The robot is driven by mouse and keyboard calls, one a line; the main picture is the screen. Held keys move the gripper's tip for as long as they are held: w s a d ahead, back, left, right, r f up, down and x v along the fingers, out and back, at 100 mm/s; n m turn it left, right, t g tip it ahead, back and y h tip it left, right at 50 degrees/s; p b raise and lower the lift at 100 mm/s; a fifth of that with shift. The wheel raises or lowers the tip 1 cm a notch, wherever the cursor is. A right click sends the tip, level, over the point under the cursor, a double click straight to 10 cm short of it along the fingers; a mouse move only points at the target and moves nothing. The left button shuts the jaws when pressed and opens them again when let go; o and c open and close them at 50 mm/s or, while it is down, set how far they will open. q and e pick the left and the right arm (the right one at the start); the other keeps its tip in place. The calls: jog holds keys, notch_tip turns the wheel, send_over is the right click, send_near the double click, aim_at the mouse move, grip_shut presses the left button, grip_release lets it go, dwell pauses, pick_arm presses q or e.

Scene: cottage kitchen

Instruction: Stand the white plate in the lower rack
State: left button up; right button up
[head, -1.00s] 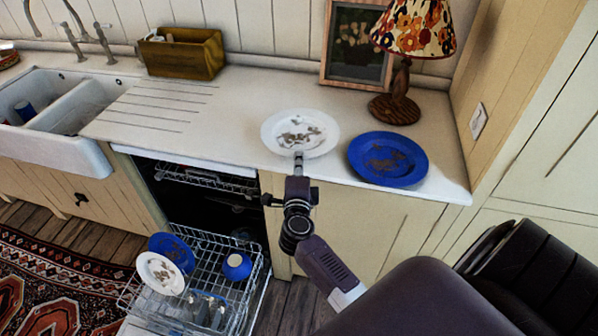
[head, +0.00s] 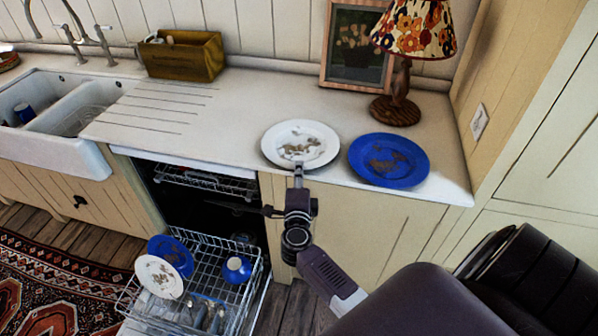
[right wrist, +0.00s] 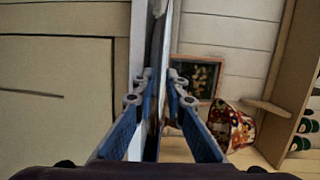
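A white plate (head: 300,152) with brown food marks is at the counter's front edge, nearly flat. My right gripper (head: 298,171) is at its near rim. In the right wrist view my right fingers (right wrist: 160,85) lie on both sides of the plate, seen edge-on (right wrist: 160,60), and appear closed on its rim. The lower rack (head: 236,300) is pulled out of the open dishwasher, below left of the gripper. In it stand a blue plate (head: 171,252) and another dirty white plate (head: 157,278), both tilted, with a blue cup (head: 237,269). My left gripper is not in view.
A dirty blue plate (head: 388,168) lies right of the white plate on the counter (head: 225,125). Behind are a lamp (head: 398,100), a picture frame (head: 357,50) and a wooden box (head: 180,55). The upper rack (head: 205,182) is inside the dishwasher. The drainboard area is clear.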

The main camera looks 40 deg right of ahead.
jog(key=b+v, duration=0.1)
jog(key=v, duration=1.1)
jog(key=shift+r, duration=0.15)
